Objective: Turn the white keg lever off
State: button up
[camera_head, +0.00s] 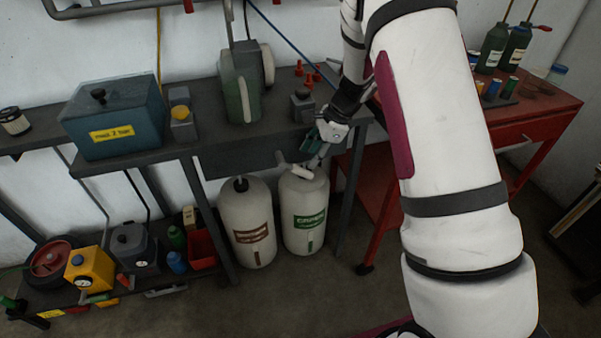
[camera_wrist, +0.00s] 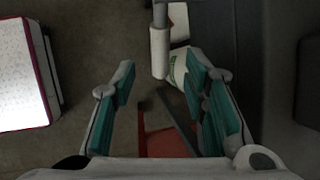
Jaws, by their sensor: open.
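Two cream kegs stand on the floor below the dark bench in the head view. The right keg (camera_head: 304,220) has a green label, and a white lever (camera_head: 298,172) on a pale stem shows at its top. The left keg (camera_head: 247,225) has a brown label and a black top fitting. My gripper (camera_head: 318,150) is open just above and right of the white lever, partly hidden by my arm. In the wrist view my gripper (camera_wrist: 160,82) shows two teal pads spread apart, with the white lever (camera_wrist: 159,52) just beyond the gap between them. I cannot tell whether they touch.
The dark bench (camera_head: 215,140) stands close above the kegs, bearing a green jug (camera_head: 240,88) and a teal box (camera_head: 115,118). A red table (camera_head: 540,120) with bottles stands at the right. A low shelf at the lower left holds several items. The floor before the kegs is clear.

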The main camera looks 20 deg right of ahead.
aim_at(302, 169)
jog(key=x, duration=0.8)
jog(key=shift+a+f+b, duration=0.15)
jog(key=shift+f+b, duration=0.05)
jog(key=shift+b, duration=0.2)
grip_shut()
